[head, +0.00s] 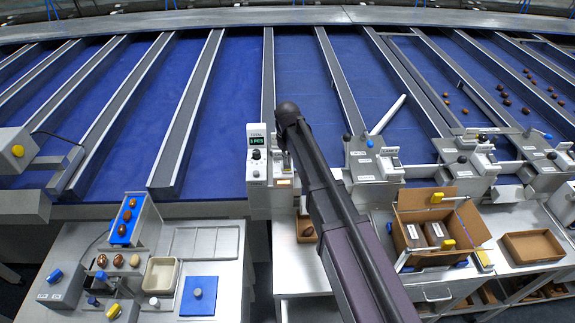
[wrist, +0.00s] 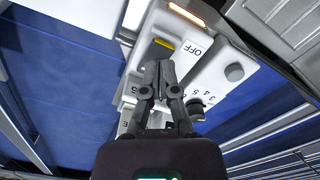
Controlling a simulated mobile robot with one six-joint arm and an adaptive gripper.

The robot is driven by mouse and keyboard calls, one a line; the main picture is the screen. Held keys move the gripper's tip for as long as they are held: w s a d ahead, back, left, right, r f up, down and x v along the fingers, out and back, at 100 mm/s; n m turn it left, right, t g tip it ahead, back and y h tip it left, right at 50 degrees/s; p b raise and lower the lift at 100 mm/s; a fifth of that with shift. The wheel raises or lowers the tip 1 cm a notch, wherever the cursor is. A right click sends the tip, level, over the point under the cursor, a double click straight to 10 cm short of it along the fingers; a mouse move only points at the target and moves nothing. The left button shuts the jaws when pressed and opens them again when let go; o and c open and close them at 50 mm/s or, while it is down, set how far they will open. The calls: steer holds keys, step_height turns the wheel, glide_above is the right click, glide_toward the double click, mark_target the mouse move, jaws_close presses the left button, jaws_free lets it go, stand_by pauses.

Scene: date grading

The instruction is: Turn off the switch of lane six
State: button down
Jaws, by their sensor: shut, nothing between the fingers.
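My gripper (wrist: 163,68) is shut and empty in the wrist view. Its fingertips are just short of a yellow switch piece (wrist: 164,44) on a pale control box (wrist: 215,62), beside a label reading OFF. I cannot tell whether they touch it. A dark dial (wrist: 196,108) with numbers lies right of the fingers. The arm hides much of the box's right side. No lane number can be read for sure.
A grey knob (wrist: 235,72) and a glowing orange strip (wrist: 187,14) are near the switch. Blue lanes with grey dividers (head: 190,110) run behind. An open cardboard box (head: 436,260) stands right of my arm; a bench with a blue pad (head: 198,308) is at left.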

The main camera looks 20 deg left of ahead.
mark_target(287, 167)
steer(key=shift+f+b, duration=1.1)
steer(key=shift+f, duration=0.1)
stand_by(1.0)
steer(key=shift+r, duration=0.15)
steer(key=shift+r+p, duration=3.4)
steer(key=shift+p, duration=0.1)
steer(key=s+d+f+m+b, duration=0.3)
steer(key=s+d+f+b, duration=0.1)
steer(key=d, duration=0.8)
steer(key=s+d+f+m+b, duration=0.3)
steer(key=s+d+f+b, duration=0.2)
steer(key=d, duration=0.8)
steer(key=s+d+f+m+b, duration=0.3)
steer(key=s+d+f+b, duration=0.2)
steer(key=d, duration=0.7)
steer(key=s, duration=0.2)
steer(key=shift+s+d+f+m, duration=0.15)
steer(key=shift+s+d+m, duration=0.15)
steer(key=shift+s, duration=0.1)
